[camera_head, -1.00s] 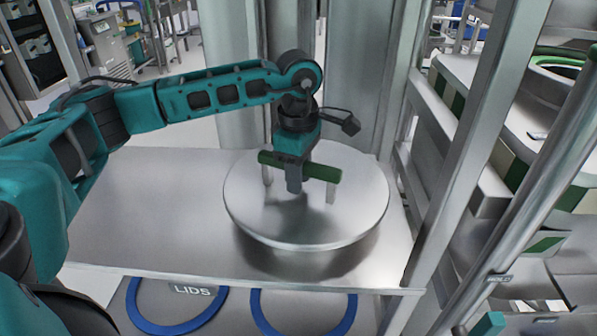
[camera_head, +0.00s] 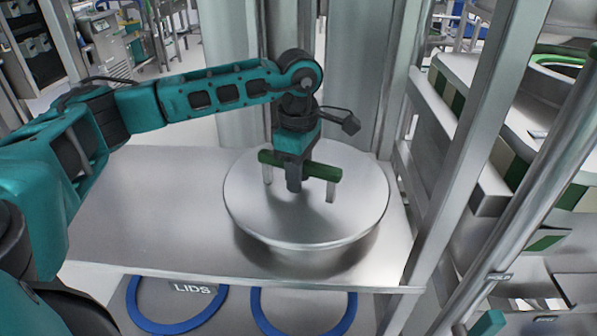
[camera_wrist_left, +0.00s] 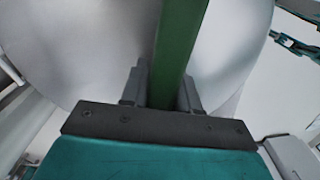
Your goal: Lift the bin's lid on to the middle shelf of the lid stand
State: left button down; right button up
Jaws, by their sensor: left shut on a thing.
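The bin's lid (camera_head: 345,215) is a round brushed-metal disc with a green bar handle (camera_head: 325,171) on two short posts. My left gripper (camera_head: 294,186) is shut on the middle of this handle from above. In the left wrist view the green handle (camera_wrist_left: 178,45) runs between the two fingers (camera_wrist_left: 160,90), with the lid (camera_wrist_left: 85,50) behind it. The lid is over the right part of a flat metal shelf (camera_head: 145,205) of the lid stand. A dark shadow or reflection lies under its front rim; I cannot tell whether it touches the shelf. My right gripper is not in view.
A metal upright (camera_head: 475,130) stands close to the lid's right. The shelf is bare on the left. Below its front edge is a grey surface marked LIDS (camera_head: 192,289) with blue rings (camera_head: 180,328). Wide metal columns (camera_head: 355,80) stand behind.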

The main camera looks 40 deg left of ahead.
pick_arm(q)
jog(key=shift+w+r, duration=0.1)
jog(key=shift+r, duration=0.1)
jog(key=c, duration=1.1)
grip_release()
jog(key=o, duration=0.3)
jog(key=shift+f, duration=0.1)
jog(key=shift+o, duration=0.2)
jog(key=shift+s+f, duration=0.2)
notch_tip(320, 180, up, 12)
jog(key=shift+w+r+p, duration=0.1)
jog(key=shift+r+p, duration=0.15)
jog(key=shift+p, duration=0.7)
jog(key=shift+f, duration=0.1)
